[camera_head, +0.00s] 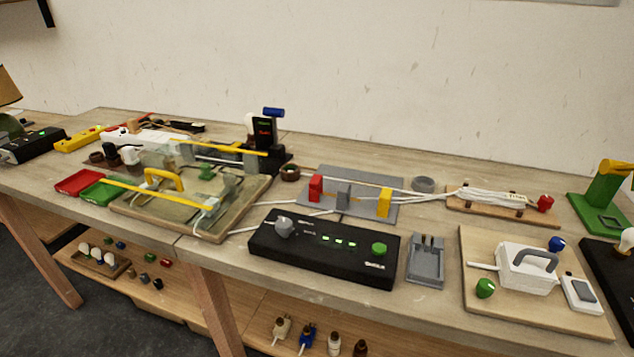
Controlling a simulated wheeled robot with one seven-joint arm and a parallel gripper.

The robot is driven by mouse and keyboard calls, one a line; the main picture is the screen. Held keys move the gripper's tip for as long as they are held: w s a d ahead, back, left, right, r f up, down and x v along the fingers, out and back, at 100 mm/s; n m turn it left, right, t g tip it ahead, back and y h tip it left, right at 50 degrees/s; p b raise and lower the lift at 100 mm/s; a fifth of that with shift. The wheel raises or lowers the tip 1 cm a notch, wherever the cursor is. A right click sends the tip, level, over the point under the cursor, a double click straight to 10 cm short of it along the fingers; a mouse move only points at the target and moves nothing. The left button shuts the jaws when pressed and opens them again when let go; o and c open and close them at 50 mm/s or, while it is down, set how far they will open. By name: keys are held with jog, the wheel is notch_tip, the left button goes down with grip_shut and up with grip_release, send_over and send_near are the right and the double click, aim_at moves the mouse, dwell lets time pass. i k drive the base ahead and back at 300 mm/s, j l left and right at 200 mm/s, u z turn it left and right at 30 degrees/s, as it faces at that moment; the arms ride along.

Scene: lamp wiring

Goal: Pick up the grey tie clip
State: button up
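A small grey block, which looks like the grey tie clip (343,196), stands upright on a grey plate (360,177) near the middle of the bench. A red block (316,188) stands to its left and a yellow block (384,203) to its right on the same plate. White cables run across the plate beside the blocks; whether the grey one grips a cable is too small to tell. My gripper is not in view.
A black box with green lights (320,252) stands in front of the plate. A grey cradle (426,262) and a board with a white handled box (527,268) are to the right. A clear-covered board (240,223) is to the left. A wall rises behind.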

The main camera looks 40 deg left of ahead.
aim_at(343, 192)
jog(key=u, duration=1.1)
jog(key=z, duration=0.45)
jog(key=j+z, duration=0.4)
jog(key=j, duration=0.15)
jog(key=j+z, duration=0.45)
jog(key=j, duration=0.6)
jog(key=k+j+z, duration=0.1)
jog(key=j, duration=0.55)
jog(key=j+z, duration=0.1)
jog(key=j, duration=0.5)
jog(key=k, duration=0.05)
